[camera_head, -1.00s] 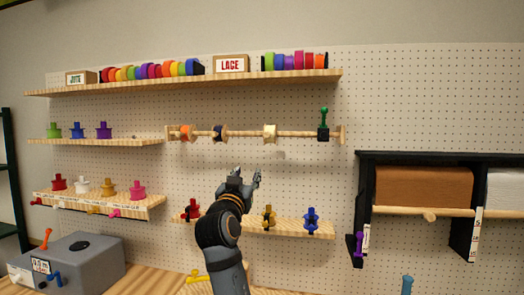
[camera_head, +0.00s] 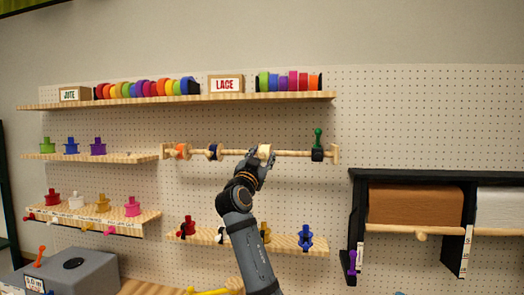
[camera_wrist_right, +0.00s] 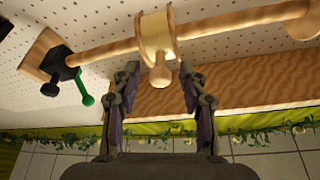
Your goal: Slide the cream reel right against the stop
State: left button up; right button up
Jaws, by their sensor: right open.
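The cream reel (camera_head: 264,150) hangs on the wooden rod (camera_head: 292,153), right of the orange and blue reels. The stop (camera_head: 317,154), a black block with a green handle, sits near the rod's right end, and a gap of bare rod separates it from the reel. My right gripper (camera_head: 258,162) is at the reel from the front. In the right wrist view the reel (camera_wrist_right: 156,35) shows close up, with its knob between the open fingers of the gripper (camera_wrist_right: 159,75); the fingers appear apart from the knob. The stop (camera_wrist_right: 60,62) is at left there. My left gripper is not in view.
An orange reel (camera_head: 182,151) and a blue reel (camera_head: 213,152) sit further left on the rod. A shelf (camera_head: 320,96) with colourful rolls runs above. A lower shelf (camera_head: 282,240) holds several spools. A black paper-roll rack (camera_head: 357,215) stands at right.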

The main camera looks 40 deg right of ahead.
jog(key=shift+c, duration=0.4)
grip_shut()
